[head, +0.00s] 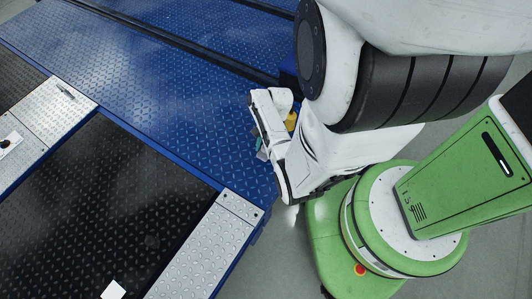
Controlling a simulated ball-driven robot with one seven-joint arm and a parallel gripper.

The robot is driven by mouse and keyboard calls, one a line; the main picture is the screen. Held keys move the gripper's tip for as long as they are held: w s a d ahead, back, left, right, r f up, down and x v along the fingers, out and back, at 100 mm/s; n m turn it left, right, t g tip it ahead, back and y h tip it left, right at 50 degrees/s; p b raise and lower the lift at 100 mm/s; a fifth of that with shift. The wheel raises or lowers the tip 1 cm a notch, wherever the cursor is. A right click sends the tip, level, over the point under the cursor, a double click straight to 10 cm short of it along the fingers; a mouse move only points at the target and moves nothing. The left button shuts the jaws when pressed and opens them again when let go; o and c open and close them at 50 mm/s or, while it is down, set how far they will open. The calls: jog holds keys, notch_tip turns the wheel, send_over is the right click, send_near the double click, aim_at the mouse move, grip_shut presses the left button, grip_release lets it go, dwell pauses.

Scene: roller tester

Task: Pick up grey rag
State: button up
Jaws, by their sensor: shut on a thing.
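My gripper (264,146), white, is at the centre of the head view, by the right edge of the blue plate and next to my green base. It is shut on a small grey piece, the grey rag (262,154), of which only a little shows between the white fingers. The rest of the rag is hidden by my gripper and arm.
A yellow thing (291,121) shows partly behind my gripper. The blue diamond-plate platform (150,75) spreads left, with a dark ribbed panel (110,205) and silver plates (205,250) in front. A small white item (113,290) lies at the bottom edge. Grey floor (275,260) is clear.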

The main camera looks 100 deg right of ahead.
jog(key=d+r, duration=0.4)
jog(key=shift+s+r+p, duration=0.15)
jog(key=shift+r+p, duration=0.15)
jog(key=shift+p, duration=0.05)
jog(key=s+d+r, duration=0.1)
jog(key=d+r, duration=0.3)
jog(key=d, duration=0.5)
jog(key=shift+s+b, duration=0.15)
jog(key=shift+b, duration=0.3)
